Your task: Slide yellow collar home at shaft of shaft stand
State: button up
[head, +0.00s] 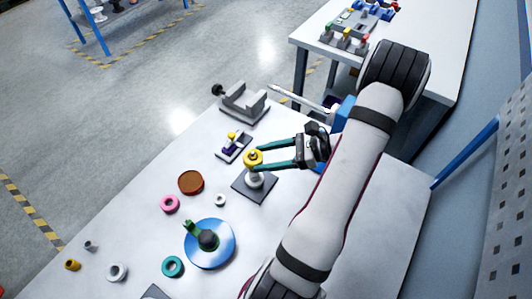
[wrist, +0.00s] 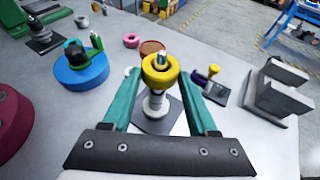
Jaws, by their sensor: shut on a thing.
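The yellow collar (head: 253,158) is a thick ring at the upper end of the shaft stand, and the shaft tip shows through its hole. It also shows in the wrist view (wrist: 152,74). The shaft stand has a dark square base (head: 249,188) and a pale upright shaft with a wider lower part (wrist: 155,104). My gripper (head: 257,160) is shut on the yellow collar, with a teal finger on each side of it. The collar sits around the shaft, above the wider part. The exact gap beneath it is hard to tell.
A blue disc with a green clip (head: 208,245), a brown round dish (head: 191,182), a pink ring (head: 170,204), a teal ring (head: 173,266) and a white ring (head: 220,200) lie left of the stand. A grey vise-like block (head: 243,103) stands behind.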

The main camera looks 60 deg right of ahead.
jog(key=shift+f, duration=0.5)
jog(key=shift+f, duration=0.2)
dwell(0.3)
jog(key=shift+f, duration=0.9)
jog(key=o, duration=1.4)
jog(key=v, duration=1.5)
jog(key=shift+s+d+r, duration=0.2)
jog(key=shift+s, duration=0.1)
